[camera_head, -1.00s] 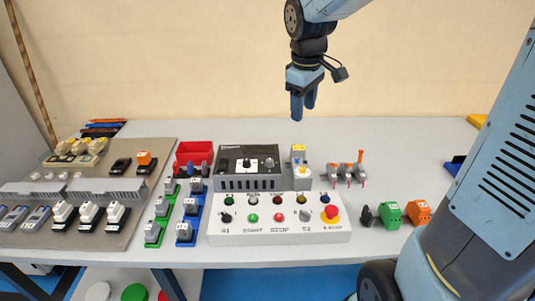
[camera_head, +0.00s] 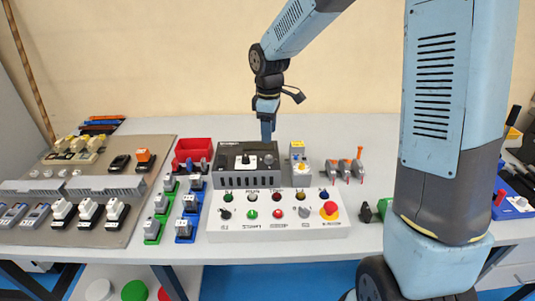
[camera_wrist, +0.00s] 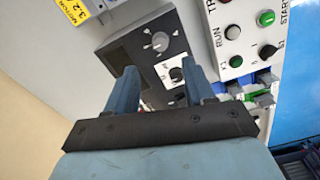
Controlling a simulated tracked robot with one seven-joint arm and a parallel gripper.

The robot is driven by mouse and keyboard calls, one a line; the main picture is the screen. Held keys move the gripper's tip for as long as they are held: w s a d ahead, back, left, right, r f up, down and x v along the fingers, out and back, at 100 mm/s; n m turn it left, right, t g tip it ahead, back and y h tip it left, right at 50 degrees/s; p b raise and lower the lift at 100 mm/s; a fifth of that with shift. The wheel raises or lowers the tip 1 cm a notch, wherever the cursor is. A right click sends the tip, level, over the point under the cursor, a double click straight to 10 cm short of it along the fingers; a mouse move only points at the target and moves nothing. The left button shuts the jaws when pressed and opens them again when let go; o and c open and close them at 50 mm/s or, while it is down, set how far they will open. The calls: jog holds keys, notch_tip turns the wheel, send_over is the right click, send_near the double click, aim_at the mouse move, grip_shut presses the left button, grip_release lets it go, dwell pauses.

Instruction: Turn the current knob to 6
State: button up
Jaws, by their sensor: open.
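A dark control box (camera_head: 232,181) stands behind the white button panel. On its top are a black knob on a white plate (camera_head: 245,159) and a grey knob (camera_head: 268,160). I cannot read which one is the current knob. My gripper (camera_head: 267,135) is open, points down and is above the back of the box, apart from it. The numbers are too small to read, and the left finger hides part of the box.
The white panel (camera_head: 235,236) with several buttons and a red emergency stop (camera_head: 329,208) lies in front. A red bin (camera_head: 193,150) stands behind left. A grey unit with a yellow label (camera_head: 298,150) stands close right of the box. The table behind the box is clear.

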aim_at(269, 156)
notch_tip(269, 156, down, 9)
dwell(0.4)
jog(key=shift+c, duration=0.3)
